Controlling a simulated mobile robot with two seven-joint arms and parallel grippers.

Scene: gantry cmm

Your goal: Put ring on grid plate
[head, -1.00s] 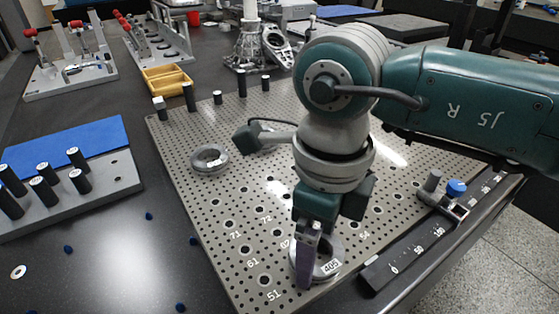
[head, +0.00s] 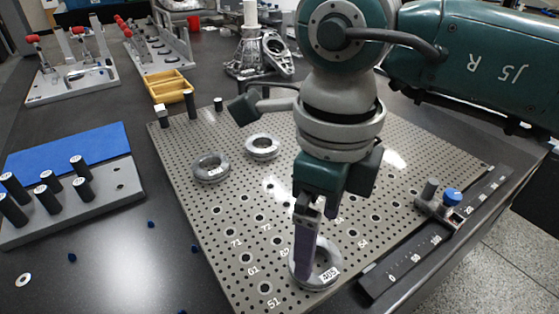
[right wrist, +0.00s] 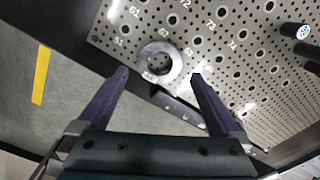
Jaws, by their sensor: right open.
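A grey metal ring with a white label (head: 329,274) lies flat on the near corner of the perforated grid plate (head: 425,180), close to the number 51. It also shows in the right wrist view (right wrist: 149,74). My right gripper (head: 306,272) is open, and its purple finger covers part of this ring in the head view. In the right wrist view the two fingertips (right wrist: 159,75) are apart, with the ring beyond them and nothing held. Two more rings lie on the plate, one at the left (head: 210,177) and one farther back (head: 262,155). My left gripper is out of view.
Black posts (head: 190,104) stand along the plate's far edge. A scale rail (head: 410,258) with a blue knob (head: 452,197) runs along its right side. A block with several black pegs (head: 110,192) and a blue mat stands left. A yellow tray (head: 169,87) sits behind.

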